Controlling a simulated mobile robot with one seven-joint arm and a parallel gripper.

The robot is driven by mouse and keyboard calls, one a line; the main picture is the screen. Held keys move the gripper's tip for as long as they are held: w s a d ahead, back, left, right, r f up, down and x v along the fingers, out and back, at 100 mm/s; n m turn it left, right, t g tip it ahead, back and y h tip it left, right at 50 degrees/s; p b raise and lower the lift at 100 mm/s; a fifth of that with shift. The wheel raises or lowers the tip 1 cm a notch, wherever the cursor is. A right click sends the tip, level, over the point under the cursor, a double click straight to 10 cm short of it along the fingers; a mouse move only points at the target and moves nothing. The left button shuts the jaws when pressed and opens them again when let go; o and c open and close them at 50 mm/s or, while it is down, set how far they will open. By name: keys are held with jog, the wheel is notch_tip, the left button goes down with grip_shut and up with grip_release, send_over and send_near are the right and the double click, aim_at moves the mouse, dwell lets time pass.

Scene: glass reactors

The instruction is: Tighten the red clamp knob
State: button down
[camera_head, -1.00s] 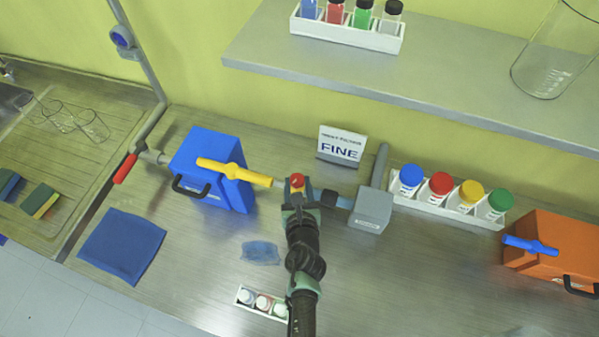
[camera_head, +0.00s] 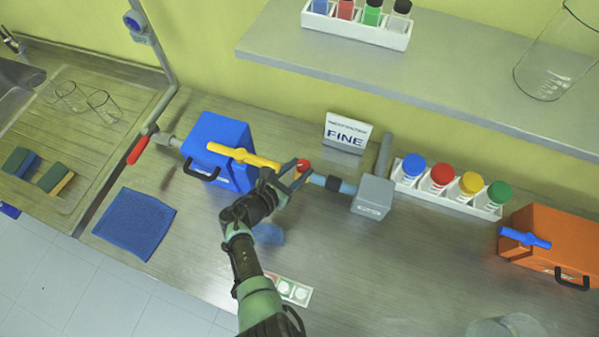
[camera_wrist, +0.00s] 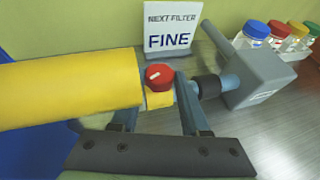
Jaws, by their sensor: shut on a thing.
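The red clamp knob (camera_head: 302,166) sits where the yellow pipe piece (camera_head: 243,156) from the blue box meets the blue-grey pipe (camera_head: 348,187) of the grey block. In the wrist view the knob (camera_wrist: 159,77) has a white mark on top and a yellow band under it. My gripper (camera_head: 295,172) reaches it from the lower left. In the wrist view the two fingers of my gripper (camera_wrist: 158,95) stand on either side of the knob, closed on it. The finger contact itself is partly hidden.
The blue box (camera_head: 228,135) stands left and the grey block (camera_head: 373,197) right. A FINE sign (camera_head: 346,131) stands behind. A rack of capped jars (camera_head: 448,203) and an orange box (camera_head: 550,238) are further right. The shelf (camera_head: 430,75) overhangs the back.

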jog(key=shift+w+a+r+m+g+h+b, duration=0.1)
jog(key=shift+w+m+g+h+b, duration=0.05)
jog(key=shift+m+g+h+b, duration=0.3)
jog(key=shift+w+a+r+m+g+h+b, duration=0.1)
jog(key=shift+m+g+h+b, duration=0.2)
jog(key=shift+m+b, duration=0.2)
jog(key=shift+c, duration=1.9)
grip_release()
jog(key=shift+f, duration=0.1)
jog(key=shift+s, duration=0.1)
jog(key=v, duration=1.3)
